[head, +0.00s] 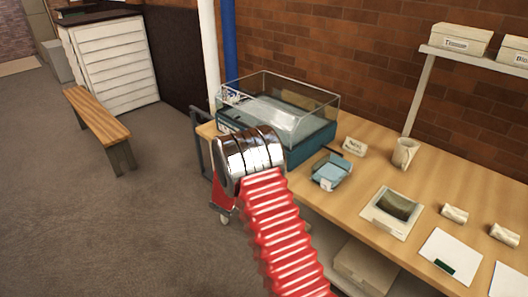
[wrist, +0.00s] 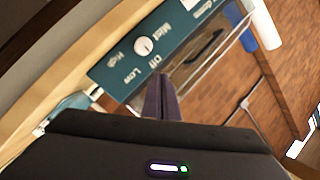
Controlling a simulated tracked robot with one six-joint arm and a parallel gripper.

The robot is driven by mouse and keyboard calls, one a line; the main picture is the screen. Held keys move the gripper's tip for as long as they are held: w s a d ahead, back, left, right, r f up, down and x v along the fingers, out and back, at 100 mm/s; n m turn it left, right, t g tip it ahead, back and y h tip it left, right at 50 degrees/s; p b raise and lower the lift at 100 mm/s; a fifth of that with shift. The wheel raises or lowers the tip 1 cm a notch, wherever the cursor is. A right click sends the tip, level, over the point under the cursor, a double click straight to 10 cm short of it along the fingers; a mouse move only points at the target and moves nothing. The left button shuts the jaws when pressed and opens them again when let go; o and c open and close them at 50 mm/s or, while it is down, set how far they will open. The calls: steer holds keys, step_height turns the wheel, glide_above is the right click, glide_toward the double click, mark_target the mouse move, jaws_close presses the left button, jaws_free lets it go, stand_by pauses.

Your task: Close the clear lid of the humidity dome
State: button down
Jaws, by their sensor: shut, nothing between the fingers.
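The humidity dome stands at the far left end of the table, with a teal base (head: 312,147) and a clear box-shaped lid (head: 318,96) over it. In the head view the lid looks down on the base; I cannot tell if a small gap remains. In the wrist view the teal front panel (wrist: 120,68) has a knob and mist labels, with the clear lid (wrist: 185,72) and a dark handle behind it. My gripper (wrist: 163,76) is shut and empty, its tips close in front of the panel's lower edge; contact is unclear. My wrist hides its fingers in the head view.
A blue pipe (head: 229,45) and brick wall stand behind. Floor at left is clear before a bench (head: 97,115).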

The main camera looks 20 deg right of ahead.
steer(key=w+a+f+n+g+y, duration=0.2)
steer(key=a+f+n+y, duration=0.15)
steer(key=n+y, duration=0.5)
steer(key=s+d+r+n+g, duration=0.1)
steer(key=s+d+r, duration=0.5)
steer(key=s+r, duration=0.6)
steer(key=s+d+r+n+g+y, duration=0.1)
steer(key=s+d+r+n, duration=0.3)
steer(key=s+r, duration=0.9)
steer(key=s+d+r+n+g+y, duration=0.1)
steer(key=s+d+r+n+g, duration=0.2)
steer(key=s+d+r, duration=0.4)
steer(key=s+r, duration=0.5)
steer(key=s, duration=0.4)
steer(key=shift+s+d+r, duration=0.15)
steer(key=shift+d+r, duration=0.15)
steer(key=shift+r, duration=0.05)
steer(key=shift+s+y, duration=0.1)
steer(key=shift+y, duration=0.15)
